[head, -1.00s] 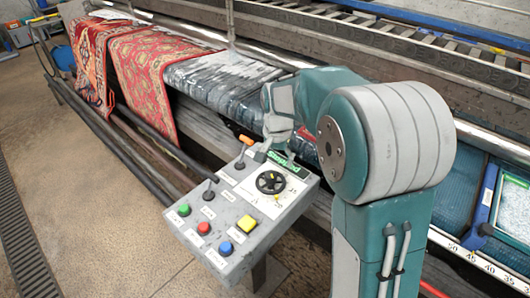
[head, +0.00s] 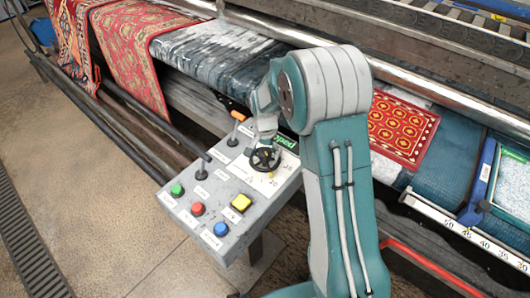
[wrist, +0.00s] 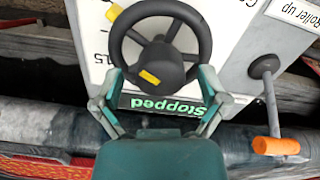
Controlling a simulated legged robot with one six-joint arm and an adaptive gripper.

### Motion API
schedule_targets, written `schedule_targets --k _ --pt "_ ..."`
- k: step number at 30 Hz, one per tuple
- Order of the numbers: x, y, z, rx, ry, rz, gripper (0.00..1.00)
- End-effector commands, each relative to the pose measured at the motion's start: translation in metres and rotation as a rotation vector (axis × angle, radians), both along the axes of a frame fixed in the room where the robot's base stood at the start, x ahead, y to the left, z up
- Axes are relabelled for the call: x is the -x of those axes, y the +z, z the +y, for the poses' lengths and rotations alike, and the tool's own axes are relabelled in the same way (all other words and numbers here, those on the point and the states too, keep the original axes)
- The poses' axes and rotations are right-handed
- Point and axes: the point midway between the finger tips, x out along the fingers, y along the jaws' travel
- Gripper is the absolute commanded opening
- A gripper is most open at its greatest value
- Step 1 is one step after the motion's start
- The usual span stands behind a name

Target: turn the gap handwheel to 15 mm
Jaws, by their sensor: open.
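The black gap handwheel (head: 264,160) sits on the grey control panel (head: 215,250). In the head view my gripper (head: 265,135) covers the wheel's far side. Part of the printed scale shows beside the wheel, but the set gap cannot be read. A green display (wrist: 160,105) reads "Stopped".
Red rugs (head: 130,55) hang at left. A small red rug (head: 400,128) lies behind my arm. Floor left of the panel is open.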

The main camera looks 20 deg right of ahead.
Motion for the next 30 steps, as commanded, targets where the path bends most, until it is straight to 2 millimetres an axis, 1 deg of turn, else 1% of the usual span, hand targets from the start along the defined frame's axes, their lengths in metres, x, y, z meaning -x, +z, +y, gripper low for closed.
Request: schedule_targets --k 3,10,11,12,14,15,16,25,30 --pt "0.0000 -0.0053 0.0002 0.001 0.000 -0.001 0.93" --pt "0.0000 -0.0056 0.0002 0.000 0.001 -0.001 0.93" --pt "0.0000 -0.0055 0.0002 0.000 0.001 -0.001 0.80" --pt "0.0000 -0.0055 0.0002 0.000 0.001 -0.001 0.62" --pt "-0.0001 -0.0054 0.0002 0.000 0.001 -0.001 0.35" --pt "-0.0002 -0.0053 0.0002 0.000 0.000 -0.001 0.17" --pt "-0.0002 -0.0054 0.0003 0.000 0.000 -0.001 0.11" --pt "-0.0009 -0.0062 0.0004 0.000 0.011 -0.001 0.11" --pt "-0.0010 -0.0063 0.0005 0.000 0.062 -0.003 0.11"
